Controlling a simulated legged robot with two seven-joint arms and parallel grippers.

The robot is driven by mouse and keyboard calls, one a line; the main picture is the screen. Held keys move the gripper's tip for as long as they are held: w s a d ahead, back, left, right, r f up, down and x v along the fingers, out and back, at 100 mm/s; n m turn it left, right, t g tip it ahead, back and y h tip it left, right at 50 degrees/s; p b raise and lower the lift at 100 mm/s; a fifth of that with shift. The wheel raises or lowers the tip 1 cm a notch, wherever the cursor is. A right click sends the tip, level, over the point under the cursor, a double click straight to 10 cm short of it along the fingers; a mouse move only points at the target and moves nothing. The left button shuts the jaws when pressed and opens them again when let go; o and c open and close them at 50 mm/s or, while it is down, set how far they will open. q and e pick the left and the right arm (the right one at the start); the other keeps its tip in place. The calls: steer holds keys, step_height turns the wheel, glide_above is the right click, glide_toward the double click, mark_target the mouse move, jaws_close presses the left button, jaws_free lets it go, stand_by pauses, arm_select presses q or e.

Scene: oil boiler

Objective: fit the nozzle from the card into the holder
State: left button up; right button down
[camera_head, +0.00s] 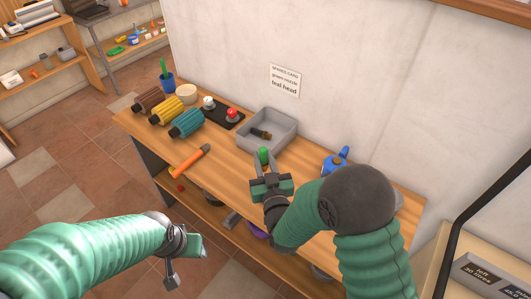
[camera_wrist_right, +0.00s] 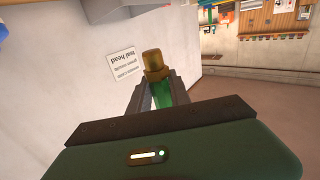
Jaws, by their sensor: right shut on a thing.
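The card (camera_head: 284,80) on the wall names a green nozzle and a teal head; it also shows in the right wrist view (camera_wrist_right: 123,66). My right gripper (camera_head: 264,160) is shut on the green nozzle (camera_head: 263,153), above the bench in front of the grey tray. In the right wrist view the nozzle (camera_wrist_right: 155,65) has a brass end beyond the fingertips and a green body between them. The teal head (camera_head: 186,123), a ribbed cylinder, lies at the bench's left, beside yellow (camera_head: 166,110) and brown (camera_head: 148,99) ones. My left gripper (camera_head: 183,256) is off the bench; its jaws are unclear.
The grey tray (camera_head: 288,140) holds a dark nozzle-like piece (camera_head: 261,133). A black plate (camera_head: 221,115) with white and red knobs stands beside the heads. An orange-handled tool (camera_head: 190,161) lies near the front edge. A blue can (camera_head: 336,162) stands right, partly behind my right arm.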

mark_target(264, 169)
steer(key=shift+s+a+r, duration=0.1)
steer(key=shift+s+a, duration=0.15)
steer(key=shift+a, duration=0.15)
steer(key=d+f+b, duration=0.2)
steer(key=w+d+f+b, duration=0.1)
steer(key=d+f+b, duration=0.1)
steer(key=shift+w+d+f, duration=0.1)
steer(key=shift+f, duration=0.3)
steer(key=shift+f+b, duration=0.2)
steer(key=shift+b, duration=0.2)
steer(key=shift+a+f, duration=0.1)
steer(key=shift+a, duration=1.55)
steer(key=shift+d, duration=0.65)
steer(key=shift+s+d, duration=0.2)
steer(key=shift+d, duration=0.65)
steer(key=shift+a, duration=0.85)
steer(key=shift+d+b, duration=0.35)
steer(key=shift+b, duration=0.1)
steer(key=shift+d, duration=0.4)
steer(key=shift+a, duration=0.95)
arm_select(q)
steer(key=s+x, duration=0.1)
steer(key=x, duration=0.4)
steer(key=shift+d+f, duration=0.25)
steer(key=shift+f, duration=0.3)
